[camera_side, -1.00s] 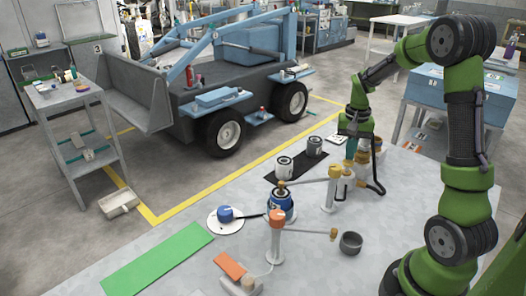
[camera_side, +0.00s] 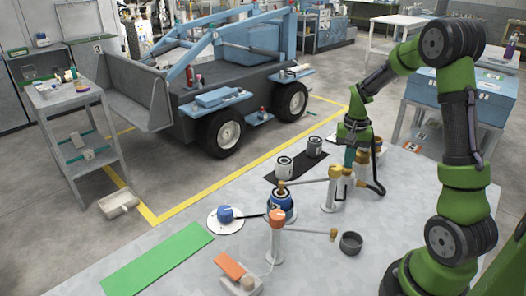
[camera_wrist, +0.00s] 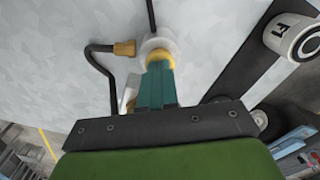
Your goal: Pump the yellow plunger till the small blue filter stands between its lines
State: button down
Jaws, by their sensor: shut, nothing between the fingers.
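My gripper (camera_side: 350,158) is shut and empty, pointing down over the yellow plunger (camera_side: 347,171) of a white pump. In the wrist view its teal fingertips (camera_wrist: 158,72) meet the yellow plunger top (camera_wrist: 160,55) from above, seemingly touching. The blue filter (camera_side: 281,207), a can with white markings, stands left of the pump. A spout arm (camera_side: 308,182) reaches from a yellow-topped post to above it. The orange-topped post in front partly covers the filter. Its lines and fill level are too small to read.
An orange-topped post (camera_side: 277,219) has an arm reaching right, near a grey cup (camera_side: 351,243). Grey-white cans (camera_side: 284,167) stand on a black mat behind. A blue object (camera_side: 225,213) sits on a white plate. A green mat (camera_side: 158,260) lies at front left. A black hose (camera_side: 377,180) loops right of my gripper.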

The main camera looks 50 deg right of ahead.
notch_tip(320, 180, up, 7)
jog(key=shift+r, duration=0.2)
dwell(0.6)
jog(key=shift+f, duration=0.1)
dwell(1.0)
jog(key=s+a+r+n+t, duration=0.2)
jog(key=a+r, duration=0.1)
jog(key=a, duration=0.5)
jog(key=s+a+r+n+t+y, duration=0.1)
jog(key=s+a+r+n+t, duration=0.1)
jog(key=a, duration=0.7)
jog(key=s+a+r+n+t+y, duration=0.1)
jog(key=s+a+r+n+t, duration=0.2)
jog(key=a, duration=0.5)
jog(key=shift+s+a+r+n, duration=0.4)
jog(key=shift+s+r+n, duration=0.1)
jog(key=shift+s+r, duration=0.2)
